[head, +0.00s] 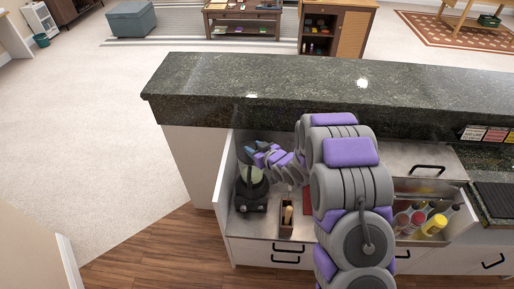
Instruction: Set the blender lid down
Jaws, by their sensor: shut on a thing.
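The blender (250,195), with a dark base and a pale greenish jar, stands upright on the lower counter at the left, below the raised granite ledge. My gripper (251,155) is just above the jar, reaching in from the right. It is shut on a small dark piece (243,158) that appears to be the blender lid; it is mostly hidden and blurred by the fingers. I cannot tell whether the lid touches the jar.
A wooden utensil holder (286,222) stands right of the blender. The raised granite ledge (320,85) runs behind. An open drawer with several bottles (430,222) is at the right. Some bare counter (262,222) shows between blender and holder.

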